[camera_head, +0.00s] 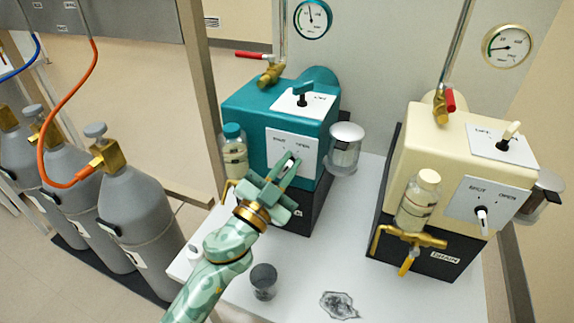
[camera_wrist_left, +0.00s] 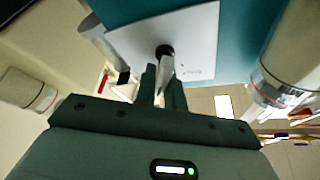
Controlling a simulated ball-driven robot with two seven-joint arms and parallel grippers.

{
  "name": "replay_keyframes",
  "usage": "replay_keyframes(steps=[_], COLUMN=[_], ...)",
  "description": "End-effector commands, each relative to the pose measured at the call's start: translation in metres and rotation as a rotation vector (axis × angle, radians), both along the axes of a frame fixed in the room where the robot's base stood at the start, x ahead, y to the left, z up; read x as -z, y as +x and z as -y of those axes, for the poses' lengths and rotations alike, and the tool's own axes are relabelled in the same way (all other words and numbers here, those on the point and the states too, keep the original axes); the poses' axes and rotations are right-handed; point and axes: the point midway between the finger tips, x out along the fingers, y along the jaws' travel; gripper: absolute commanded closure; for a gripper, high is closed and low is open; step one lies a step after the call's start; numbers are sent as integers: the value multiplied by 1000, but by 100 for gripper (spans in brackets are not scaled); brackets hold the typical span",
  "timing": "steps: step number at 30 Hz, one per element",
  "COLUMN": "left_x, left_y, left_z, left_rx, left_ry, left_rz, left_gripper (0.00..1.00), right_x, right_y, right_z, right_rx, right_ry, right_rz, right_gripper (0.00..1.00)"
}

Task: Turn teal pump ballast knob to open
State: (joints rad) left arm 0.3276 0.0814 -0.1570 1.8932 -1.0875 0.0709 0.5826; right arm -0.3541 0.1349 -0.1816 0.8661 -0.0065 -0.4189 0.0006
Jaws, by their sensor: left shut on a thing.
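The teal pump (camera_head: 258,108) stands on the white bench, with a white plate (camera_head: 283,144) on its front marked SHUT and OPEN. The ballast knob sits on that plate, and its pale lever shows in the wrist view (camera_wrist_left: 166,68). My left gripper (camera_head: 287,172) is at the plate, its two fingers shut on the knob's lever. In the wrist view the fingers (camera_wrist_left: 163,92) lie on both sides of the lever, below the dark hub. The fingers hide part of the knob in the head view. My right gripper is not in view.
A cream pump (camera_head: 440,150) with its own knob (camera_head: 482,218) stands to the right. A clear bottle (camera_head: 234,155) is left of the teal pump. A dark cup (camera_head: 263,281) and a stain (camera_head: 339,305) are on the bench (camera_head: 300,265). Grey cylinders (camera_head: 135,215) stand left.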

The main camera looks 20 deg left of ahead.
Motion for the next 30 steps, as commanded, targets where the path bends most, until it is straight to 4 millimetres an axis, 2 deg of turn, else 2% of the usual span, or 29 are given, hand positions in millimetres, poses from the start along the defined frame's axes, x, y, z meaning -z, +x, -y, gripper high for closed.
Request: replay_keyframes(steps=[1,3,12,16,20,30], left_x=[0,0,1,6,16,44], left_y=[0,0,-1,-12,-38,-120], left_z=[1,1,0,-2,-9,-29], left_rx=[1,2,1,0,-1,-1], left_ry=[3,2,0,-1,-2,0], left_rz=[0,0,0,-3,-5,-5], left_gripper=[86,67,67,67,67,67], right_x=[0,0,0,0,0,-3], right_y=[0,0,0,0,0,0], right_z=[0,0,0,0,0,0], right_rx=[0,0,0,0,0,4], right_ry=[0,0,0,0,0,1], right_rz=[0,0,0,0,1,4], right_gripper=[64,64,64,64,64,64])
